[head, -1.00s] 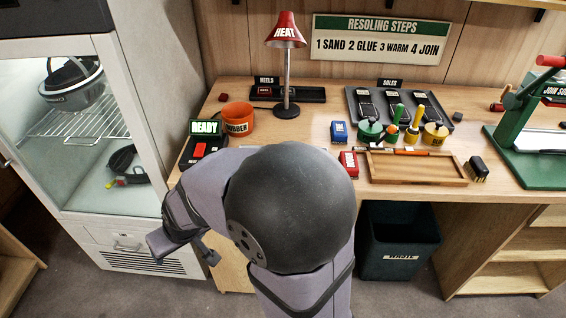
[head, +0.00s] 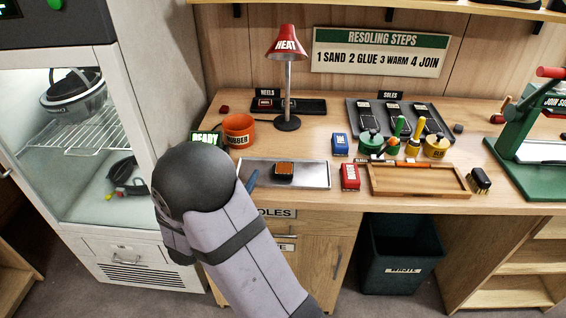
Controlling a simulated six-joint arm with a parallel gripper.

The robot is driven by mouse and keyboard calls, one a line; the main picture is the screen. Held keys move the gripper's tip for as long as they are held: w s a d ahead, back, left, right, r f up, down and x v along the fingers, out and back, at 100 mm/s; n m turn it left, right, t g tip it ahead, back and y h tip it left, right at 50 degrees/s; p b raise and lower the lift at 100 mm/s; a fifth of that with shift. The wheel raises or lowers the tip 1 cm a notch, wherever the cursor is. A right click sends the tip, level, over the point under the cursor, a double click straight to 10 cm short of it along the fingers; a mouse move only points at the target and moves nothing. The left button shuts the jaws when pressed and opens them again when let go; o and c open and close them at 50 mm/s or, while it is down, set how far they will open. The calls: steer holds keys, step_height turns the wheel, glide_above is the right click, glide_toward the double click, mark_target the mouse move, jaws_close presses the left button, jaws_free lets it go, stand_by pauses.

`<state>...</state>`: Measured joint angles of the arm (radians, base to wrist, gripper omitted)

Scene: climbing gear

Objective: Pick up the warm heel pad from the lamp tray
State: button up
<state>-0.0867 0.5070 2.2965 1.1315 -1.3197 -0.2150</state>
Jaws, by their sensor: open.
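The heel pad (head: 284,168), a small dark block with an orange-brown top, lies flat near the middle of the silver lamp tray (head: 314,176). The tray sits at the bench's front edge, below the red HEAT lamp (head: 287,45). Nothing touches the pad. My arm's dark round joint and grey link cover the area left of the tray.
An orange rubber tub (head: 239,130) and a READY sign (head: 206,138) stand behind my arm. A red block (head: 349,177) and a wooden tray (head: 418,181) lie right of the lamp tray. The lamp stand (head: 288,100) rises behind it. Glue pots (head: 370,142) crowd the centre right.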

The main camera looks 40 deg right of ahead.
mark_target(284, 167)
steer(key=s+d+g, duration=0.1)
steer(key=s, duration=0.1)
steer(key=s+d+f+g+p, duration=0.1)
steer(key=s+d, duration=0.1)
steer(key=s, duration=0.1)
steer(key=s+d+m+g+p, duration=0.1)
steer(key=s+d, duration=0.1)
steer(key=s, duration=0.1)
steer(key=shift+s+d+f, duration=0.1)
steer(key=shift+s+f, duration=0.05)
steer(key=shift+f, duration=0.05)
steer(key=shift+h, duration=0.3)
steer(key=shift+w+p+x, duration=0.1)
steer(key=shift+p+x, duration=0.4)
steer(key=shift+x, duration=1.35)
steer(key=shift+w+p+x, duration=0.15)
steer(key=shift+p+x, duration=0.35)
steer(key=shift+x, duration=1.3)
steer(key=c, duration=1.1)
steer(key=shift+r, duration=0.15)
steer(key=shift+r, duration=4.85)
